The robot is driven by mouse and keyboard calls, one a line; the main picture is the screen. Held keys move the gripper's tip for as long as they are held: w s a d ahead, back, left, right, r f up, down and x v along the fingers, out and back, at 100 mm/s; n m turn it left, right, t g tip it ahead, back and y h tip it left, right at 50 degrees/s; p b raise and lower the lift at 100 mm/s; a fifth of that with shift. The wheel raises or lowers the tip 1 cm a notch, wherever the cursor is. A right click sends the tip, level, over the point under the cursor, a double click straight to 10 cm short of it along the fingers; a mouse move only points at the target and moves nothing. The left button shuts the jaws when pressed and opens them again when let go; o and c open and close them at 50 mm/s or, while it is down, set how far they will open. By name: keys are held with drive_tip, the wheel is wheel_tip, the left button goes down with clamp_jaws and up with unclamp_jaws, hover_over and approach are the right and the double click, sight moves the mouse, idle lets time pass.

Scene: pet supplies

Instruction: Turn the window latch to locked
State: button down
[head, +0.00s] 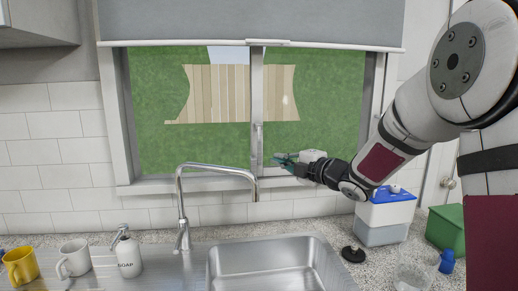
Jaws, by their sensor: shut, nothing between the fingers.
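The window (256,110) is above the sink, with a vertical frame bar in its middle. The window latch (257,131) is a small light handle on that bar, and it looks roughly upright. Its exact angle is too small to tell. My gripper (277,158) is just below and to the right of the latch, in front of the right pane, with its fingers pointing left toward the bar. The fingers look shut and empty. I cannot tell if they touch the bar.
A tall faucet (181,205) rises left of the gripper, beside the sink (275,265). A soap bottle (126,252), a white mug (74,258) and a yellow mug (20,266) stand at left. A blue-lidded box (384,218) and a green box (446,229) stand at right. A blind (250,20) hangs above.

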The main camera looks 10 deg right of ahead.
drive_tip(key=p, duration=0.1)
approach(260, 150)
drive_tip(key=w+a, duration=0.2)
drive_tip(key=a, duration=0.1)
drive_tip(key=w+a, duration=0.2)
drive_tip(key=shift+a+r, duration=0.2)
drive_tip(key=shift+r, duration=0.1)
drive_tip(key=shift+w+d, duration=0.15)
drive_tip(key=shift+w, duration=0.4)
drive_tip(key=shift+w+d+f+n+t+y+b, duration=0.15)
drive_tip(key=shift+w+b, duration=0.15)
drive_tip(key=shift+b, duration=0.35)
drive_tip(key=shift+w+f+n+t+y+b, duration=0.2)
drive_tip(key=shift+w+b, duration=0.15)
drive_tip(key=shift+b, duration=0.25)
drive_tip(key=shift+r, duration=0.25)
